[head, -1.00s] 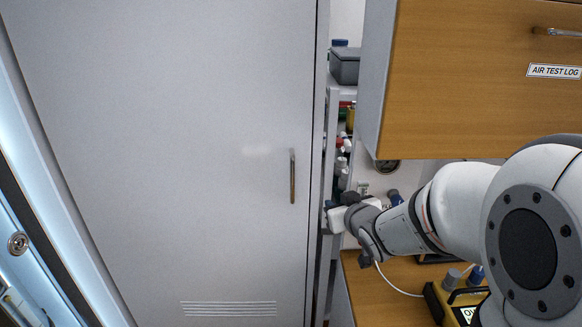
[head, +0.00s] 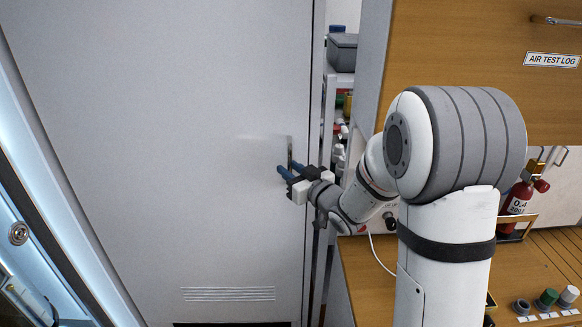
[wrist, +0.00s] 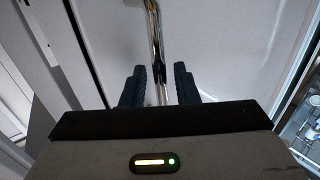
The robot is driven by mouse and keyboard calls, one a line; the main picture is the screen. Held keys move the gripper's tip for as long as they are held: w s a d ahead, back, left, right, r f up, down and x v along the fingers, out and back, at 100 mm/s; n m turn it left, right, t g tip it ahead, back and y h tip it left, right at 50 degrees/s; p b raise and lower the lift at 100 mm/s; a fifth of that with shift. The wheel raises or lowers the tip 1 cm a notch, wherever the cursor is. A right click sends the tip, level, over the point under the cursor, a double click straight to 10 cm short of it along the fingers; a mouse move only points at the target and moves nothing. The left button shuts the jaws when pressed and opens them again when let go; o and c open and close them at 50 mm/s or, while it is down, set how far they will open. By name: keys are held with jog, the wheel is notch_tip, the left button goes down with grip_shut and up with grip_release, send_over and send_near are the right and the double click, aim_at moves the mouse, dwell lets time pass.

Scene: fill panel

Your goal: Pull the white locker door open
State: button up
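The white locker door (head: 150,140) fills the left half of the head view and looks shut. Its upright bar handle (head: 290,148) is near the door's right edge. My gripper (head: 286,170) is at the lower part of the handle, its blue fingers pointing at the door. In the wrist view the handle (wrist: 155,38) runs between the two fingers of my gripper (wrist: 161,72), with a gap on each side. The gripper is open. The lower end of the handle is hidden by the gripper.
A narrow shelf rack (head: 328,105) with bottles stands right of the door. A wooden cabinet (head: 460,75) hangs above a wooden counter (head: 365,285) with a red cylinder (head: 517,198) and small jars. The slatted vent (head: 228,294) is low on the door.

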jog(key=shift+w+a, duration=0.25)
jog(key=shift+w, duration=0.05)
jog(key=shift+c, duration=0.5)
grip_shut()
